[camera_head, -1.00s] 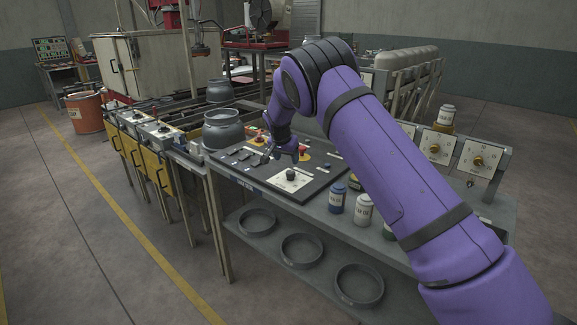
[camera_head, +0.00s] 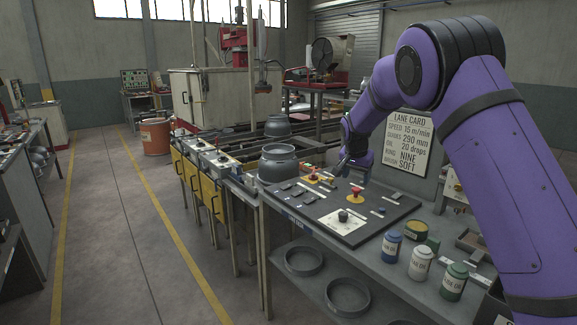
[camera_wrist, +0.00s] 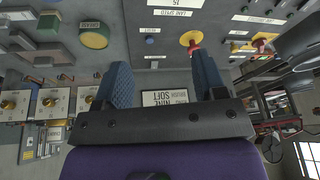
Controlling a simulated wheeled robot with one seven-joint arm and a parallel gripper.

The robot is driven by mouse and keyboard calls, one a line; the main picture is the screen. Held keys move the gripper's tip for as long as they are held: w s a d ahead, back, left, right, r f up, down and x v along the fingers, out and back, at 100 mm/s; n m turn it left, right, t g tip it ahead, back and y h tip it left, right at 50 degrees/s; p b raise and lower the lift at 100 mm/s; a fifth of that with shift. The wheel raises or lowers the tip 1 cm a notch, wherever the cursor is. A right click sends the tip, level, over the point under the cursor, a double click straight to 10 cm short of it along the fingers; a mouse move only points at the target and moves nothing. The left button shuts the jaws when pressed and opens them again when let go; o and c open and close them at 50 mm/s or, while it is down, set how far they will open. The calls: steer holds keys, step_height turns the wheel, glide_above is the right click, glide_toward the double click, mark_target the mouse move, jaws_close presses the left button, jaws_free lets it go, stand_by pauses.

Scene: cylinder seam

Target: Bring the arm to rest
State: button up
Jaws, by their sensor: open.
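My purple arm reaches in from the right in the head view, its elbow high and its forearm hanging down. My gripper (camera_head: 352,172) is over the back part of the dark control panel (camera_head: 318,222). In the wrist view my gripper (camera_wrist: 160,85) shows two blue-grey fingers spread wide apart, with nothing between them. Red knobs on yellow bases, one of them a red knob (camera_head: 357,192), stand on the panel close to the gripper. I cannot tell the exact height of the fingers above the panel.
Blue, white and green jars, such as the white jar (camera_head: 420,262), stand at the bench's front right. A grey pot (camera_head: 278,165) stands left of the panel. A lane card sign (camera_head: 408,143) stands behind my forearm. The floor aisle (camera_head: 110,230) at left is clear.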

steer(key=s+d+r+n+y, duration=0.1)
steer(key=s+d+r+n, duration=0.15)
steer(key=s+r, duration=0.85)
steer(key=s+d+r+n+y, duration=0.1)
steer(key=s+d+r, duration=0.45)
steer(key=s, duration=0.95)
steer(key=s+a+n+t, duration=0.1)
steer(key=s+n, duration=0.3)
steer(key=s, duration=2.3)
steer(key=shift+s+a+f+t, duration=0.2)
steer(key=shift+a+f+t, duration=0.1)
steer(key=shift+a+t, duration=0.1)
